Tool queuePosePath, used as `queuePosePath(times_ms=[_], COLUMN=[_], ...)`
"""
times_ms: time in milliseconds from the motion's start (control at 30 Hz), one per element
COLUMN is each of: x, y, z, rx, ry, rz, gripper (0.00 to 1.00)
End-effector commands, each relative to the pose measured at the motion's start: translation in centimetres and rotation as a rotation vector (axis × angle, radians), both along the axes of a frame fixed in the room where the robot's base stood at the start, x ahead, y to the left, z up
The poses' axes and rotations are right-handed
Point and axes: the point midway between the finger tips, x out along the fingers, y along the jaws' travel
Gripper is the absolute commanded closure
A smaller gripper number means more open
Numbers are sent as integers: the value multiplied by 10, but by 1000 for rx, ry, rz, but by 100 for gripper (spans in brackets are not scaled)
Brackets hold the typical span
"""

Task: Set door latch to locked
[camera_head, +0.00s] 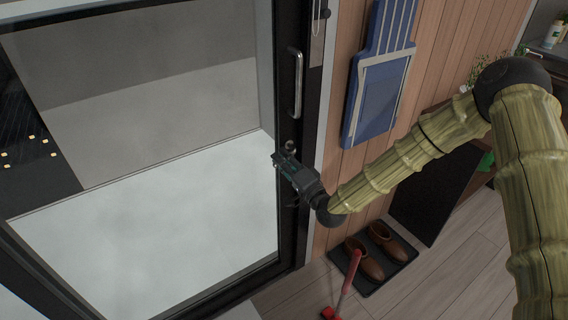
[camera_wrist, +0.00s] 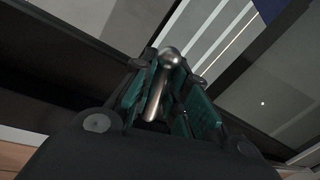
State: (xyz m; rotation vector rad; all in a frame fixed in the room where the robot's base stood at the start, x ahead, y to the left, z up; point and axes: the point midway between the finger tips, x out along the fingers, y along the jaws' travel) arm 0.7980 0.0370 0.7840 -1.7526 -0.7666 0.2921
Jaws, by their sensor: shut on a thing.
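The door latch (camera_wrist: 158,95) is a small metal lever with a rounded knob end, seen in the wrist view between my gripper's teal-padded fingers. My gripper (camera_wrist: 167,92) is shut on the latch. In the head view my gripper (camera_head: 284,160) is at the black frame of the glass door (camera_head: 200,200), below the long vertical metal handle (camera_head: 295,82). A rounded end of the latch (camera_head: 290,146) shows just above the fingers there. The rest of the latch is hidden by the gripper, and its locked or unlocked setting cannot be told.
A blue panel-like object (camera_head: 378,100) hangs on the wood-clad wall right of the door. Brown shoes (camera_head: 364,262) rest on a dark mat below, near a red-handled tool (camera_head: 350,280). A plant and shelf stand at right.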

Motion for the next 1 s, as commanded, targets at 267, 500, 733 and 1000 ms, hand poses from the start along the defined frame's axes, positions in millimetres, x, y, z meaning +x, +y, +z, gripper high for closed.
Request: queuePosePath(times_ms=[267, 500, 733, 1000], x=[-2, -2, -2, -2], y=[0, 1, 1, 1], z=[6, 11, 13, 12], rx=[150, 217, 238, 239], ry=[110, 161, 177, 177], rz=[-2, -1, -1, -1], gripper=[100, 100, 100, 100])
